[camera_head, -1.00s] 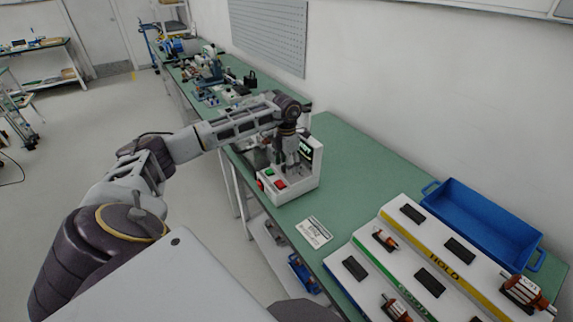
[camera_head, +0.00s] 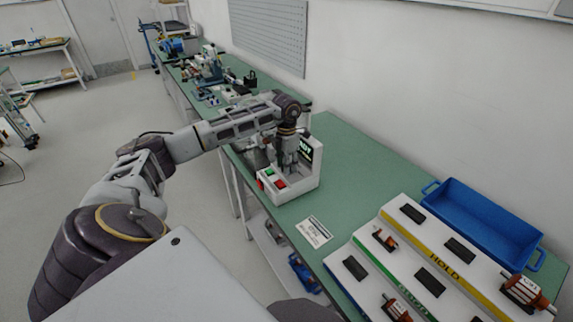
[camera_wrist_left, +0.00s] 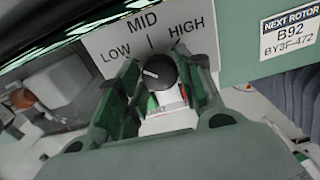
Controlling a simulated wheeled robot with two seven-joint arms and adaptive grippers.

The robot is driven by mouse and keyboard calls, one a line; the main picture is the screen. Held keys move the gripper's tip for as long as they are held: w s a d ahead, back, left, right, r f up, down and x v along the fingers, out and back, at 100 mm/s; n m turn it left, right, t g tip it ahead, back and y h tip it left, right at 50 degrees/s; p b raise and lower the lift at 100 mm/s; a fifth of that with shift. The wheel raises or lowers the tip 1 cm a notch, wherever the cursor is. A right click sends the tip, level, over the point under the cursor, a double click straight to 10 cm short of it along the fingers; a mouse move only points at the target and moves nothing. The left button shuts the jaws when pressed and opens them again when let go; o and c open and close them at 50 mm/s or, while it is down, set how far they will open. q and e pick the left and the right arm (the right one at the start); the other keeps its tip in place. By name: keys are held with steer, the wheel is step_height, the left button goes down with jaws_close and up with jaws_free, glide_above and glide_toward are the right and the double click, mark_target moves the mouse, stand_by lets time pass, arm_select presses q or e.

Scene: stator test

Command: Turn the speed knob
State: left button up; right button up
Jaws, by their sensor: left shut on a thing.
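The test station (camera_head: 300,187) is a white box on the green bench, with a green button (camera_head: 268,171), a red button (camera_head: 280,184) and a small lit display (camera_head: 307,149). In the left wrist view, the dark round speed knob (camera_wrist_left: 160,72) sits below a plate marked LOW, MID and HIGH (camera_wrist_left: 150,38). Its white pointer mark points left, to the LOW side. My left gripper (camera_head: 288,163) points down at the station and is shut on the knob, one finger at each side. In the head view the gripper hides the knob. My right gripper is out of view.
A white rack (camera_head: 393,212) with copper rotors and dark slots lies at the right, with a blue bin (camera_head: 476,190) behind it. A printed card (camera_head: 314,231) lies before the station. Green bench (camera_head: 350,150) is bare right of the station. A wall stands behind.

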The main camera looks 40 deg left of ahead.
arm_select(q)
steer(key=shift+m, duration=1)
steer(key=m+b, duration=0.1)
steer(key=m, duration=0.1)
steer(key=shift+m, duration=0.4)
steer(key=m, duration=0.3)
steer(key=shift+m, duration=0.8)
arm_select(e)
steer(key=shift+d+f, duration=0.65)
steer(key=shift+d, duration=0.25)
arm_select(q)
steer(key=o, duration=1)
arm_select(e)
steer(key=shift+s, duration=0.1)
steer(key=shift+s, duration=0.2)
